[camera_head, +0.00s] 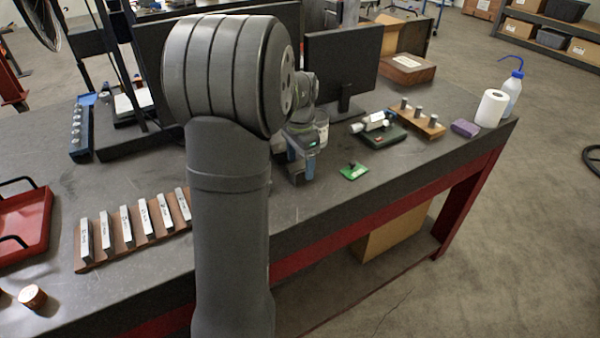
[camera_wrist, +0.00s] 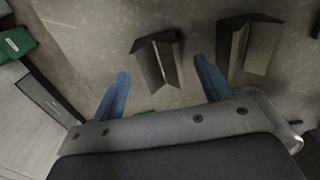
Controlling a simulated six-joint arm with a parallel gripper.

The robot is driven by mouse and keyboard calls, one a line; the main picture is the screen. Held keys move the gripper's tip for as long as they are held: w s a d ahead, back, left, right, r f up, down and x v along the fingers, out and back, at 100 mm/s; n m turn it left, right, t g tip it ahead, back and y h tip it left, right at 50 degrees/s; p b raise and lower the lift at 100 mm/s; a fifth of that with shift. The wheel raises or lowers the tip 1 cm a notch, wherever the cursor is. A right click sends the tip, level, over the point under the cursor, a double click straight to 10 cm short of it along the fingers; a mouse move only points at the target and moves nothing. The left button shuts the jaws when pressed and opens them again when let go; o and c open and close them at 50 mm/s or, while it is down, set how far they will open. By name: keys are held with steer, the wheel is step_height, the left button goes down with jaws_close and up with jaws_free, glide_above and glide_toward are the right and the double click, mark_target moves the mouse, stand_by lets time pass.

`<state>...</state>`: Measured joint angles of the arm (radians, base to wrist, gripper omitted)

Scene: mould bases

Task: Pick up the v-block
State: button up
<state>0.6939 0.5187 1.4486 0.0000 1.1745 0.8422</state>
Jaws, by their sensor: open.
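In the wrist view, a dark metal v-block (camera_wrist: 157,62) with an open groove lies on the grey worktop, in line with the space between my fingertips. A second similar grooved block (camera_wrist: 250,45) lies to its right, outside the right finger. My gripper (camera_wrist: 161,68) is open, with its two blue fingers apart and nothing held between them. I cannot tell its exact height above the block. In the head view, my gripper (camera_head: 299,166) is partly hidden by my own arm, and I cannot make out the v-blocks there.
A green item (camera_head: 354,171) lies right of my gripper. Behind it are a dark-based device (camera_head: 380,133), a wooden pin stand (camera_head: 418,124) and a monitor (camera_head: 342,65). Left are a wooden rack of metal bars (camera_head: 136,236) and a red tray (camera_head: 22,222). The front worktop is partly clear.

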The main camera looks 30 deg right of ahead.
step_height(320, 180, down, 2)
steer(key=shift+f, duration=0.15)
jaws_close()
stand_by(0.3)
steer(key=shift+r, duration=0.25)
steer(key=shift+r, duration=0.65)
steer(key=r, duration=0.3)
steer(key=shift+s+d, duration=0.2)
steer(key=shift+s, duration=0.2)
steer(key=s+d+r, duration=0.3)
steer(key=s+r, duration=0.3)
steer(key=s, duration=0.4)
steer(key=shift+d+r, duration=0.2)
steer(key=shift+d, duration=0.15)
